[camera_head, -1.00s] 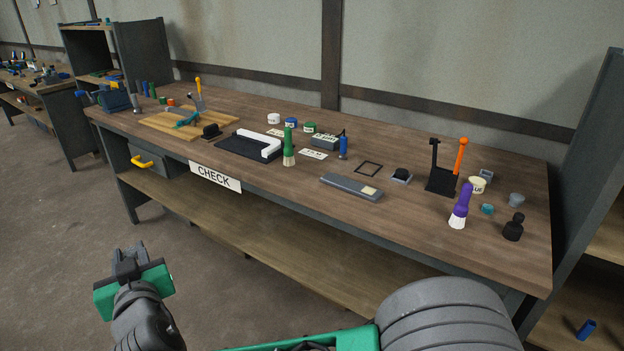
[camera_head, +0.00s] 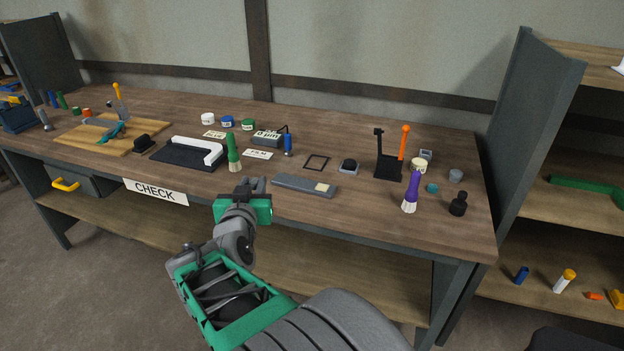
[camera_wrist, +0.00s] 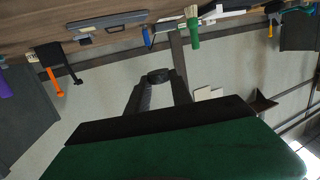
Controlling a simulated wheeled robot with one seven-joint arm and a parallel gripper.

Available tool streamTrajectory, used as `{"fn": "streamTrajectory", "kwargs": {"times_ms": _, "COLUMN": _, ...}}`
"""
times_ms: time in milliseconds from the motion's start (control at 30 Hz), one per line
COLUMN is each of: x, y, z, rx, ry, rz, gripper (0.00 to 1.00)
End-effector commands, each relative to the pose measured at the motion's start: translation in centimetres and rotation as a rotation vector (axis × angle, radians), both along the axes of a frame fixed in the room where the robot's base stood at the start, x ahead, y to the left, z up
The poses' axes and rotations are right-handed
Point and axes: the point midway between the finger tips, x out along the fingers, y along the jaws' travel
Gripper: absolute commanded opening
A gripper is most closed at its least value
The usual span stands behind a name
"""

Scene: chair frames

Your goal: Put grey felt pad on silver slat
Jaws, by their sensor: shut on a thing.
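My gripper (camera_head: 251,184) is in front of the workbench's front edge, left of the silver slat. In the wrist view my gripper (camera_wrist: 158,80) is shut on a small dark grey round piece, which looks like the grey felt pad (camera_wrist: 158,75), held between the fingertips. In the head view the pad cannot be made out clearly. The silver slat (camera_head: 290,182) is a long flat grey bar lying on the bench near the front edge, with a pale square (camera_head: 321,187) at its right end. It also shows in the wrist view (camera_wrist: 110,18), well away from my gripper.
A green brush (camera_head: 233,155) stands behind my gripper. A black tray with a white bar (camera_head: 190,154) lies to the left. A black square frame (camera_head: 317,162), a black stand (camera_head: 388,166) and a purple brush (camera_head: 411,193) are to the right.

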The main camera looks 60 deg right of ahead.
Motion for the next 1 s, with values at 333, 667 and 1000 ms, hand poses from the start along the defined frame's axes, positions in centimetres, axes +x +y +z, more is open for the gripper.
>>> {"fn": "streamTrajectory", "kwargs": {"times_ms": 333, "x": -14.6, "y": -9.2, "z": 1.7, "rx": 0.006, "ry": -0.007, "rz": -0.34, "gripper": 0.0}}
{"fn": "streamTrajectory", "kwargs": {"times_ms": 667, "x": -12.6, "y": -13.8, "z": -1.0, "rx": 0.009, "ry": -0.004, "rz": -0.363, "gripper": 0.0}}
{"fn": "streamTrajectory", "kwargs": {"times_ms": 1000, "x": -8.0, "y": -19.5, "z": -6.8, "rx": 0.007, "ry": -0.006, "rz": -0.362, "gripper": 0.0}}
